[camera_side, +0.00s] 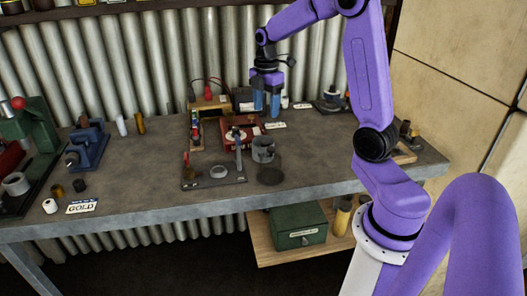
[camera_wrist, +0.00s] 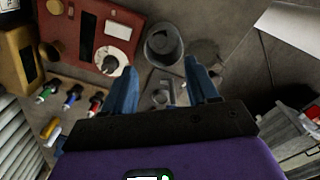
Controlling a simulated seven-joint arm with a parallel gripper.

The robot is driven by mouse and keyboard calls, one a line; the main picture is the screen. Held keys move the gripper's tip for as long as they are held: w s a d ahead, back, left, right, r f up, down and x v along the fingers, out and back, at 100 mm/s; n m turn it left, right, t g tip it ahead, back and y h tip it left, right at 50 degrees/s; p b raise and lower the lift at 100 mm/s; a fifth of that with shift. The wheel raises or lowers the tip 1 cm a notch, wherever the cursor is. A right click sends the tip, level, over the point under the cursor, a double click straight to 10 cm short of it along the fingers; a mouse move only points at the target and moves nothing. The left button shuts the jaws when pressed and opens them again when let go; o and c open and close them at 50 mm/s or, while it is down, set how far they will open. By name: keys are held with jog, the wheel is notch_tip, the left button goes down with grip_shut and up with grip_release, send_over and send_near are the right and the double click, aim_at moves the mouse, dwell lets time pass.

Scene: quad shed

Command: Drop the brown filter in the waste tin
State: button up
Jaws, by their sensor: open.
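My gripper (camera_side: 272,105) has blue fingers, apart and empty, above the back middle of the bench. In the wrist view its fingertips (camera_wrist: 160,72) point toward a grey open tin (camera_wrist: 163,45), which looks like the waste tin. In the side view this tin (camera_side: 263,152) stands upright, in front of and below my gripper. A brown-gold cylinder (camera_side: 140,123) stands at the back left beside a white one. A smaller brown cylinder (camera_side: 57,191) stands at the front left. I cannot tell which of these is the brown filter.
A red box with a white dial (camera_side: 238,134) stands just left of the tin. A dark plate with upright parts (camera_side: 215,180) lies in front. A green press (camera_side: 30,150) and a blue vise-like tool (camera_side: 88,145) stand left. The bench's front middle-left is clear.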

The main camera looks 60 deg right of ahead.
notch_tip(320, 180, up, 13)
dwell(0.3)
jog(key=shift+a, duration=0.1)
jog(key=s+a+f+m, duration=0.1)
jog(key=s+a+f, duration=0.25)
jog(key=a, duration=0.55)
jog(key=s+a+f, duration=0.3)
jog(key=s+a, duration=0.2)
jog(key=a, duration=0.4)
jog(key=s+a+f+m, duration=0.1)
jog(key=s+a+f, duration=0.1)
jog(key=s, duration=0.7)
jog(key=s+a+f+m, duration=0.1)
jog(key=s+a+f, duration=0.1)
jog(key=s+f, duration=0.3)
jog(key=s, duration=0.4)
jog(key=shift+a+f, duration=0.3)
jog(key=shift+a, duration=0.1)
